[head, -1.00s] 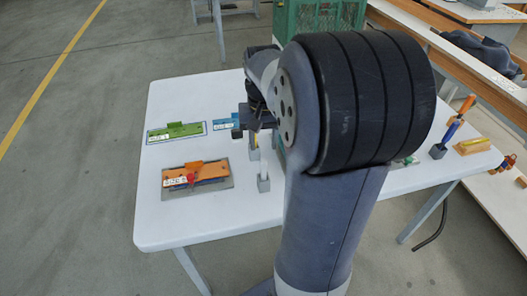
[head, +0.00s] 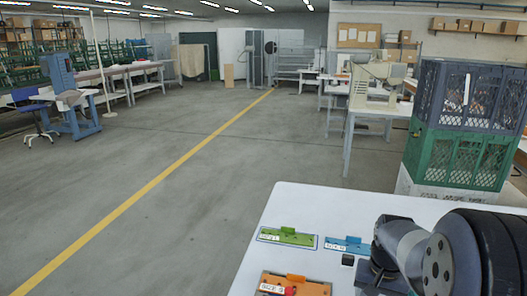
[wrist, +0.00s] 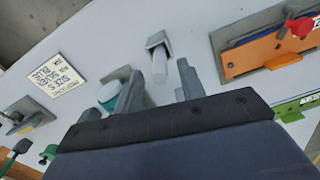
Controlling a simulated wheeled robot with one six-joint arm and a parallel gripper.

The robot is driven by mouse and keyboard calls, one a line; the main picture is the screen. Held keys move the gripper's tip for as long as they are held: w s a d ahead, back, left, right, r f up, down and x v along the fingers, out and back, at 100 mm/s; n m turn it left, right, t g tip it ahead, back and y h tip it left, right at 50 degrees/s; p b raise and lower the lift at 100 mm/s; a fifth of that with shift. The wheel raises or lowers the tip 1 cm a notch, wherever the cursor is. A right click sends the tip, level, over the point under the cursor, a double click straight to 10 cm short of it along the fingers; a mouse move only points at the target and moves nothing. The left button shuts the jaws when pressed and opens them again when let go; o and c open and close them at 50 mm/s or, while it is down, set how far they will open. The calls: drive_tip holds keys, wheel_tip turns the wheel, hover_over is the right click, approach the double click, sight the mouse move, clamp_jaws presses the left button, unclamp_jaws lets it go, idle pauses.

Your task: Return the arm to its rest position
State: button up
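My arm stands at the lower right of the head view, bent over the white table (head: 292,200). In the wrist view my gripper (wrist: 159,72) has its two grey fingers apart with nothing held between them. A pale upright peg in a grey block (wrist: 157,42) shows beyond the fingers, apart from them as far as I can tell. In the head view my gripper's fingers are hidden or cut off by the bottom edge.
A green plate (head: 287,237), a blue plate (head: 349,246) and an orange plate with a red knob (head: 312,288) lie on the table. A printed card (wrist: 62,82) and a teal round thing (wrist: 108,96) show by the fingers. Stacked crates (head: 462,125) stand behind. The floor at left is open.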

wheel_tip(320, 180, down, 4)
drive_tip(key=shift+f, duration=0.15)
drive_tip(key=shift+r, duration=1.85)
drive_tip(key=shift+f, duration=0.1)
